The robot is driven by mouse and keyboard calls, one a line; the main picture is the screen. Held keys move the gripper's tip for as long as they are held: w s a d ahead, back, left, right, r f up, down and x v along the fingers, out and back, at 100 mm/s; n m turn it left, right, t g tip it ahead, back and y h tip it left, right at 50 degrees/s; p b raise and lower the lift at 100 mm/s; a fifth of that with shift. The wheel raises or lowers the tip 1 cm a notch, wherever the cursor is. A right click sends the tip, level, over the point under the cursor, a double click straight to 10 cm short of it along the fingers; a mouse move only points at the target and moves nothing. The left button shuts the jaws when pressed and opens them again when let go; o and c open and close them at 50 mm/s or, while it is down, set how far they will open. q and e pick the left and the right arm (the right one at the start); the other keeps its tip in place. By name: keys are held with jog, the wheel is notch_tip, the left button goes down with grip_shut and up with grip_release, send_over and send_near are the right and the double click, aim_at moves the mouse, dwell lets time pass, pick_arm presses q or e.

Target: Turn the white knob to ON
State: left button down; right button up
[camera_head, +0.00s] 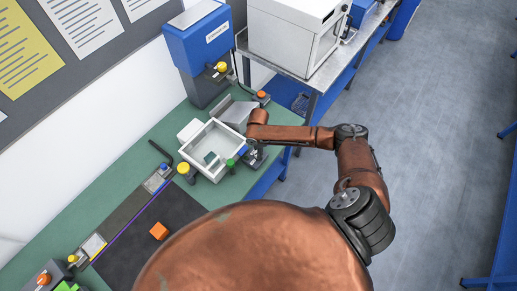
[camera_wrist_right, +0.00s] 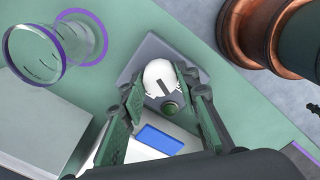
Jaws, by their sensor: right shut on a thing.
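The white knob (camera_wrist_right: 158,76) is round with a dark pointer line and sits on a grey panel (camera_wrist_right: 148,55) in the right wrist view. My right gripper (camera_wrist_right: 160,84) has its two green-padded fingers on either side of the knob and is shut on it. I cannot read any ON or OFF marking. In the head view my right gripper (camera_head: 252,154) is at the right edge of the green bench, where the arm hides the knob. My left gripper is not in view.
A white open tray (camera_head: 190,155) stands left of the right gripper. A blue machine (camera_head: 200,45) stands behind it.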

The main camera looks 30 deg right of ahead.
jog(key=m+p, duration=0.5)
jog(key=shift+r+m, duration=0.15)
jog(key=shift+m, duration=0.25)
jog(key=m+p, duration=0.2)
jog(key=shift+m+p, duration=0.9)
jog(key=shift+m, duration=2)
jog(key=o, duration=1.2)
jog(key=shift+c, duration=0.2)
